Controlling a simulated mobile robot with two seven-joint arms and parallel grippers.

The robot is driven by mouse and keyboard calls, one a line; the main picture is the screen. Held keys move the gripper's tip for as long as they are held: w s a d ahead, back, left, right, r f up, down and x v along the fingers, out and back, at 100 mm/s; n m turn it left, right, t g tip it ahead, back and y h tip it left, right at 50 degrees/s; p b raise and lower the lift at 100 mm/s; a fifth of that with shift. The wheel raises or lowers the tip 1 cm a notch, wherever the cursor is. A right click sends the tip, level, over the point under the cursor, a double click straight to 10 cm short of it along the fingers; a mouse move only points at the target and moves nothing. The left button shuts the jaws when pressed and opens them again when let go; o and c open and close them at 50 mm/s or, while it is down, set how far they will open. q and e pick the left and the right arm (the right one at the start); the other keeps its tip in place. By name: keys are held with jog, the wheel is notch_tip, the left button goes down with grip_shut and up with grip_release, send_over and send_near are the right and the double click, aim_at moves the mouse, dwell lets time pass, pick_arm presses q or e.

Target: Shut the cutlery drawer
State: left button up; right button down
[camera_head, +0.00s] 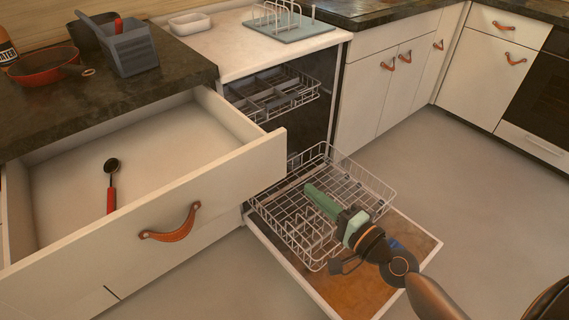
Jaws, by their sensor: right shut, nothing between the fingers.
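The cutlery drawer (212,183) stands pulled out at the left, with a white front and a brown leather pull (172,224). Inside it lies a spoon-like utensil (111,180) with a dark head and red handle. My right gripper (312,192) has green fingers, shut and empty. It is to the right of the drawer front, apart from it, over the dishwasher's lower rack. I cannot tell whether it touches the rack. My left gripper is not in view.
The dishwasher is open; its lower rack (330,172) is pulled out over the lowered door (411,243), beside the drawer. The dark counter (168,84) above the drawer holds a red pan (42,66) and a grey caddy (130,50). The floor (440,160) at right is clear.

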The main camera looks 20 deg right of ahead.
aim_at(276, 161)
jog(key=p+x, duration=0.1)
jog(key=x, duration=0.7)
jog(key=shift+w+a+p, duration=0.15)
jog(key=shift+w+p, duration=0.2)
jog(key=shift+p, duration=0.05)
jog(key=shift+x, duration=0.8)
